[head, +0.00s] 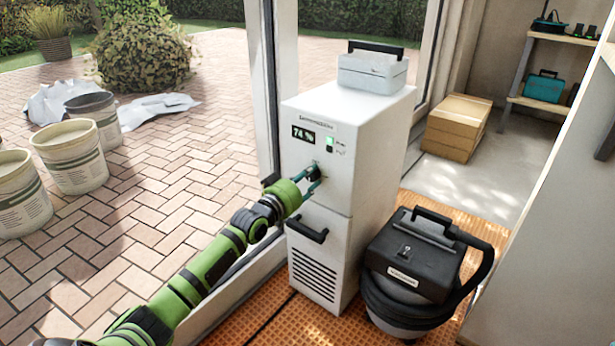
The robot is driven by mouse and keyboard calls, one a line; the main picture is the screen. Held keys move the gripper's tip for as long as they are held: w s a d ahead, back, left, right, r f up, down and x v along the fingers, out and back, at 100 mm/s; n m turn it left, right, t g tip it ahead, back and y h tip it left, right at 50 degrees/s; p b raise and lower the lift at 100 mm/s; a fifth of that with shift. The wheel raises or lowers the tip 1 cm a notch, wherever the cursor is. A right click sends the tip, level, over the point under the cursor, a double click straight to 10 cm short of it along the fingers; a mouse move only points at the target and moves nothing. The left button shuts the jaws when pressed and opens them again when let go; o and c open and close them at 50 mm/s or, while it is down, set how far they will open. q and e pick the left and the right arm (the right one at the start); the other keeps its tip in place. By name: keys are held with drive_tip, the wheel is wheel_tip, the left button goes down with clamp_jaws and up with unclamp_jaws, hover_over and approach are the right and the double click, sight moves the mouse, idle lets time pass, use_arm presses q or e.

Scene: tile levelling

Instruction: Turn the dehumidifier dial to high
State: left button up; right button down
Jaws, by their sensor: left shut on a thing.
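The white dehumidifier (365,150) stands upright by the glass door frame. Its display (303,134) reads 74 % in green, and a small green light (330,141) shows beside it. My left gripper (313,176) is at the front panel, shut on the dark dial (314,171) below the display. The gripper's fingers hide most of the dial, so its setting cannot be read. My right gripper is not in view.
A black and grey vacuum (410,265) stands close at the right of the dehumidifier. A white case (373,73) lies on top of it. A black handle (307,231) juts out below the dial. Cardboard boxes (455,128) sit behind; buckets (70,156) stand outside at left.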

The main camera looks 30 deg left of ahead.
use_arm(q)
drive_tip(key=shift+d+f+m, duration=0.15)
drive_tip(key=shift+f+m, duration=0.25)
drive_tip(key=o, duration=1.2)
drive_tip(key=shift+c, duration=0.2)
drive_tip(key=shift+r, duration=0.1)
drive_tip(key=s, duration=1.2)
drive_tip(key=shift+a, duration=0.25)
